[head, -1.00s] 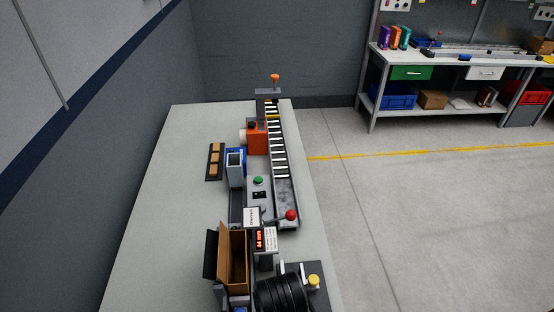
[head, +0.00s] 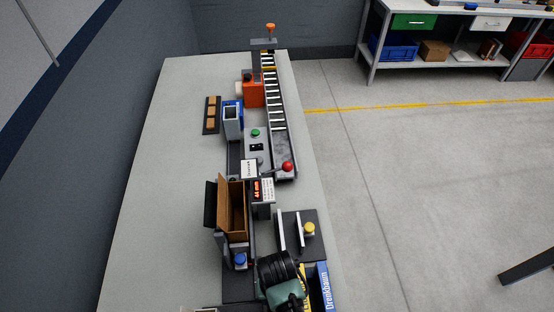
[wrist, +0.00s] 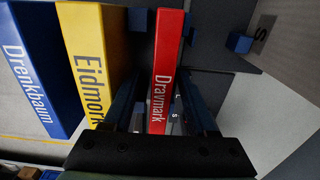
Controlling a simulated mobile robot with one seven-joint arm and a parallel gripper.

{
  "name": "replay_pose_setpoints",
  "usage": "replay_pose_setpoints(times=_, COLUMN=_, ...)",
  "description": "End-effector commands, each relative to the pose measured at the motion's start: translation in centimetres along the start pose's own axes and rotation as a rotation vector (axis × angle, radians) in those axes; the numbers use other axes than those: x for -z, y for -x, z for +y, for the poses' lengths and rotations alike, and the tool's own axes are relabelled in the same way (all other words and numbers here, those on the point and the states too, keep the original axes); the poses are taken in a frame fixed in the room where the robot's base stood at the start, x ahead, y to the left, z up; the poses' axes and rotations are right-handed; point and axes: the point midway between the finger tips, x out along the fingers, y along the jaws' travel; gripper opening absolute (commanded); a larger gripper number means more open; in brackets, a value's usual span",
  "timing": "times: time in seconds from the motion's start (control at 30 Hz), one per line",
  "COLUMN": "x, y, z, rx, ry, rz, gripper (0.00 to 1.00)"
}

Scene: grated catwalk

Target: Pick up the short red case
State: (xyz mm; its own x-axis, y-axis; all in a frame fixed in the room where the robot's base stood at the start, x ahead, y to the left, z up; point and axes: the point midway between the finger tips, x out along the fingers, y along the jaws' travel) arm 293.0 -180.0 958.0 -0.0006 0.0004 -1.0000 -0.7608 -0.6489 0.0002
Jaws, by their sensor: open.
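The red case (wrist: 165,65), lettered "Dravmark", stands in the middle of the wrist view. My gripper (wrist: 159,88) is open, with one dark blue finger on each side of the red case's near part. I cannot tell whether either finger touches it. In the head view my arm's black and teal end hides the red case and the fingers.
Left of the red case stand a yellow case (wrist: 88,55) lettered "Eidmork" and a blue case (wrist: 30,80) lettered "Drenkbaum". In the head view, an open cardboard box (head: 236,205) and a roller conveyor (head: 274,105) stand further along the bench (head: 165,160).

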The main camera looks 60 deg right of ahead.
Motion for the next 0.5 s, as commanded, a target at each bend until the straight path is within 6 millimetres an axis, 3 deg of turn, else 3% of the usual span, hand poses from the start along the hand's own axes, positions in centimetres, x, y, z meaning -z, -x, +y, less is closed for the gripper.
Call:
replay_pose_setpoints(times=0.23, x=0.03, y=-0.20, z=-0.01, rx=0.000, ry=0.000, rz=0.001, gripper=0.57)
replay_pose_setpoints(times=0.5, x=0.04, y=-0.17, z=-0.01, rx=0.000, ry=0.000, rz=0.001, gripper=0.11)
